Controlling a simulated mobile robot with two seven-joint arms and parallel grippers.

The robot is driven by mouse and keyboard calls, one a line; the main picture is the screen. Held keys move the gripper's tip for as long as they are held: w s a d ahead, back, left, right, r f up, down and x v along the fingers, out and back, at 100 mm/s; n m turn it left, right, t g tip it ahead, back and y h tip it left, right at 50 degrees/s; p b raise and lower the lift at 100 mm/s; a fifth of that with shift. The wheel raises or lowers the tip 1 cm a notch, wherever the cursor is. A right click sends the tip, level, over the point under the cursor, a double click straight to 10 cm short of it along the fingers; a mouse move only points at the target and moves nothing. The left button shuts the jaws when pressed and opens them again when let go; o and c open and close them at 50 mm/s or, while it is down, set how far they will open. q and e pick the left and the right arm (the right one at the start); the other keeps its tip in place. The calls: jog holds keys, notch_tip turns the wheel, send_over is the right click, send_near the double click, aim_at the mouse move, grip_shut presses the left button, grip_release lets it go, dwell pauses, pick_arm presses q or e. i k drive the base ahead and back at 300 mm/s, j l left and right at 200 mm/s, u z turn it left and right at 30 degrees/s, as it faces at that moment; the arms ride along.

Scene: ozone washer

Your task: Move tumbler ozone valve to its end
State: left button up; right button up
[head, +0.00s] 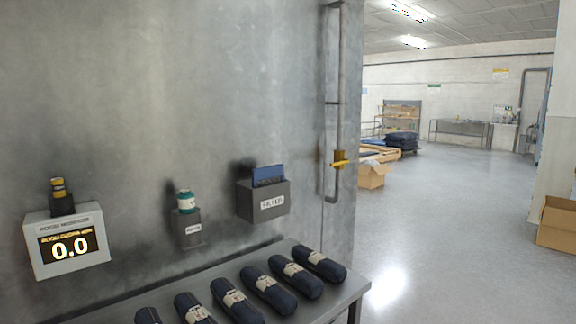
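A yellow valve (340,161) sits low on a grey vertical pipe (343,60), which is fixed to the right end of the grey metal wall. Below the valve the pipe bends back to the left toward the wall. I take this to be the tumbler ozone valve; no label on it can be read. Neither of my grippers is in view.
A grey metal table (334,297) at the wall's foot holds several dark blue rolls (268,289). On the wall are a monitor (69,243) reading 0.0, a teal-topped canister (186,202) and a grey box (263,201). Open floor (440,230) lies right; cardboard boxes (557,222) stand beyond.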

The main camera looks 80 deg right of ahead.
aim_at(338, 163)
jog(key=z, duration=2.85)
jog(key=i+l+z, duration=0.25)
jog(key=i+l, duration=0.35)
jog(key=i+l+z, duration=0.25)
jog(key=i+l, duration=0.25)
jog(key=i, duration=0.2)
